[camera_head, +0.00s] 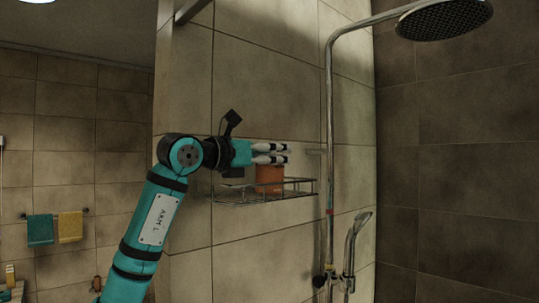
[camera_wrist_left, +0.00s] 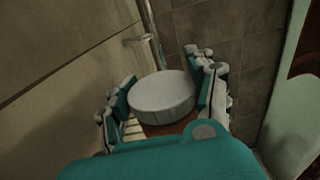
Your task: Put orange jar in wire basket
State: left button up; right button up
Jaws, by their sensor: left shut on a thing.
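The orange jar (camera_head: 269,176) is at the wire basket (camera_head: 262,200), within its outline in the head view; I cannot tell whether its base touches the basket floor. In the left wrist view the jar's pale round lid (camera_wrist_left: 162,92) shows, with a little of its orange-brown body below. The basket is a metal wire rack on the tiled wall. My left gripper (camera_head: 283,153) reaches in from the left at the jar's top. In the wrist view the left gripper's fingers (camera_wrist_left: 165,95) lie on both sides of the lid, shut on the jar. My right gripper is not in view.
A vertical shower pipe (camera_head: 329,110) stands just right of the basket, with a shower head (camera_head: 443,18) above and a hand shower (camera_head: 354,243) below. Teal and yellow towels (camera_head: 70,227) hang at far left.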

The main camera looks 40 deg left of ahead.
pick_arm(q)
jog(key=shift+w+d, duration=0.2)
jog(key=shift+f, duration=0.2)
jog(key=o, duration=1.2)
jog(key=shift+r, duration=0.1)
jog(key=o, duration=0.5)
jog(key=shift+s+a, duration=0.25)
jog(key=shift+a, duration=0.15)
jog(key=shift+c, duration=0.2)
jog(key=shift+a, duration=0.15)
jog(key=shift+s+a, duration=0.2)
jog(key=shift+s+r, duration=0.1)
jog(key=shift+s, duration=0.2)
jog(key=s+b, duration=0.3)
jog(key=s, duration=0.7)
jog(key=shift+s+b, duration=0.15)
jog(key=shift+b, duration=0.2)
jog(key=shift+s, duration=0.6)
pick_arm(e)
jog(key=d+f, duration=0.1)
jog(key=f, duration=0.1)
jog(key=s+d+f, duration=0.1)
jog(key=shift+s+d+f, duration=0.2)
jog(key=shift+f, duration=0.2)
